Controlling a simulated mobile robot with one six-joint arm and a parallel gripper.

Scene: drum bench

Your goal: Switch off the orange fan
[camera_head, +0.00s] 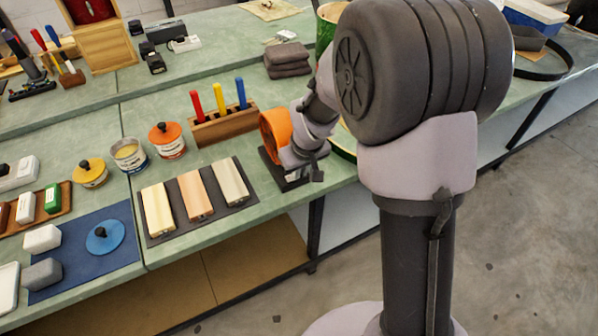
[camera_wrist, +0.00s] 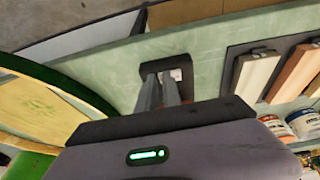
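The orange fan (camera_head: 274,130) stands near the front edge of the green bench, on a dark base (camera_head: 284,184). My arm covers its right side in the head view. In the wrist view the dark base (camera_wrist: 150,69) lies just beyond my fingertips, with a small pale pinkish switch patch (camera_wrist: 177,74) on it. The orange part does not show there. My gripper (camera_wrist: 160,79) has its two grey fingers close together, with nothing seen between them. The fingertips overlap the base in the picture; whether they touch it I cannot tell. The switch position is too small to read.
Left of the fan is a dark mat (camera_head: 243,201) with several pale bars. Behind it is a wooden holder (camera_head: 223,125) with coloured handles. Folded grey cloths (camera_head: 287,60) lie further back. A green-rimmed round thing (camera_wrist: 75,88) lies close at left in the wrist view.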

